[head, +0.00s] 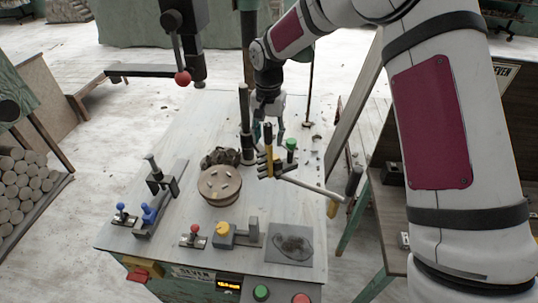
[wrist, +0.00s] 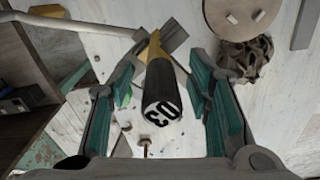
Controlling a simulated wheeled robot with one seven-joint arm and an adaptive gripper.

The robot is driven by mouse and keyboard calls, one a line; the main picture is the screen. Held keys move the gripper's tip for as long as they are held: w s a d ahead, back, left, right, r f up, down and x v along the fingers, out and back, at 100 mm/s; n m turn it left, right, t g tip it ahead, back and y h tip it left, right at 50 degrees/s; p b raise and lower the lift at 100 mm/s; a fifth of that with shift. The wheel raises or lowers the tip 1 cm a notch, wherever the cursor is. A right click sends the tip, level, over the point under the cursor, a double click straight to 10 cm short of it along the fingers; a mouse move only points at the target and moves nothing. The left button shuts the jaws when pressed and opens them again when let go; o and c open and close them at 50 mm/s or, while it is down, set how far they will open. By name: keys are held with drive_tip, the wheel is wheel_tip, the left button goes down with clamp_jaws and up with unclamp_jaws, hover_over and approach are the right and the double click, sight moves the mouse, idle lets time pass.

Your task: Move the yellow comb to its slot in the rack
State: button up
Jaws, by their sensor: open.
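A tool with a black handle and a yellow shaft (head: 269,152), which looks like the yellow comb, stands near the right side of the table. In the wrist view its black handle end (wrist: 163,103) carries the mark 03, and its yellow part (wrist: 153,47) meets a grey piece. My gripper (head: 268,124) is above it, pointing down. In the wrist view my gripper (wrist: 163,92) is open, with one finger on each side of the handle and visible gaps. I cannot tell which part is the rack or where the slot is.
A round wooden block (head: 219,184) and a dark crumpled lump (head: 220,157) lie left of the tool. A pale bar (head: 315,187) runs right from it. A green knob (head: 291,144) stands close behind. Another black-handled tool (head: 354,180) is by the table's right edge.

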drive_tip(key=shift+f, duration=0.45)
clamp_jaws()
drive_tip(key=shift+r, duration=0.1)
